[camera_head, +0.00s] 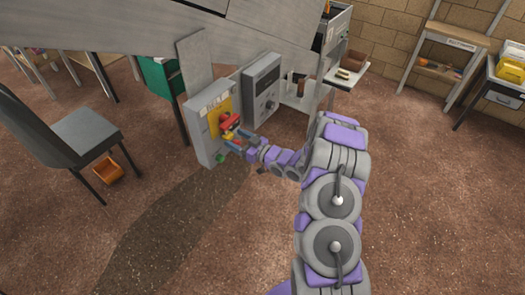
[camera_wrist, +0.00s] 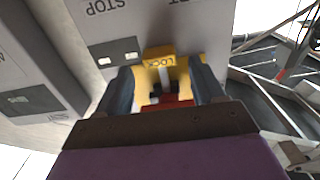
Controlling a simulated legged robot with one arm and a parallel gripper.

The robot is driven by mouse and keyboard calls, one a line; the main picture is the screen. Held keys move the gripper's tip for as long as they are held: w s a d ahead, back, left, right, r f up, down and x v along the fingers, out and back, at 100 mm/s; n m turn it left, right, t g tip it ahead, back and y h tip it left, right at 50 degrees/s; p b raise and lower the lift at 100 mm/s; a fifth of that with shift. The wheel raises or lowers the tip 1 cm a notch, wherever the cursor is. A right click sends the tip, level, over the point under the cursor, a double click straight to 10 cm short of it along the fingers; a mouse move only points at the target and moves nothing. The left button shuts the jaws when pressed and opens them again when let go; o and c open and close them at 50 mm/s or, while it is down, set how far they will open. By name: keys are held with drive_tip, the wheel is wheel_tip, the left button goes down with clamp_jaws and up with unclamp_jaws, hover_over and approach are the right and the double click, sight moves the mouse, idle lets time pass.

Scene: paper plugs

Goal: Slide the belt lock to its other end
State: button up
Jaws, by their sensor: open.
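A light grey control box (camera_head: 201,135) carries a yellow plate under a label that seems to read BELT. In the wrist view, the yellow lock (camera_wrist: 160,61) with upside-down LOCK lettering stands out from the box face (camera_wrist: 190,38). My gripper (camera_head: 232,137) is at the front of this box. In the wrist view, my gripper (camera_wrist: 162,82) is open, with one dark finger on each side of the yellow lock and a red part between them. I cannot tell whether the fingers touch it. My gripper hides part of the box face in the head view.
A second grey box (camera_head: 262,88) with a dark window and knob stands to the right; a grey box also shows at left in the wrist view (camera_wrist: 35,90). A dark chair (camera_head: 80,135) and orange bin (camera_head: 107,170) are at left. Open floor lies in front.

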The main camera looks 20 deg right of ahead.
drive_tip(key=p+v, duration=0.1)
drive_tip(key=v, duration=1.4)
drive_tip(key=shift+w+d, duration=0.1)
drive_tip(key=shift+w, duration=0.1)
drive_tip(key=w+d+r+g+h, duration=0.3)
drive_tip(key=d+g+h, duration=0.1)
drive_tip(key=h, duration=0.4)
drive_tip(key=s+d+r+m+g+h, duration=0.1)
drive_tip(key=s+r+m+g+h, duration=0.35)
drive_tip(key=s+r, duration=0.35)
drive_tip(key=s+a+r+m+g, duration=0.1)
drive_tip(key=s+a, duration=0.4)
drive_tip(key=s, duration=0.6)
drive_tip(key=s+a+r+g+y, duration=0.1)
drive_tip(key=s+a+r+g, duration=0.3)
drive_tip(key=s, duration=0.7)
drive_tip(key=s+a+r+m+g+y, duration=0.1)
drive_tip(key=s+a, duration=0.5)
drive_tip(key=s, duration=0.6)
drive_tip(key=shift+a+r+m+g+b, duration=0.2)
drive_tip(key=shift+r+m+g+b, duration=0.2)
drive_tip(key=shift+r+g, duration=0.5)
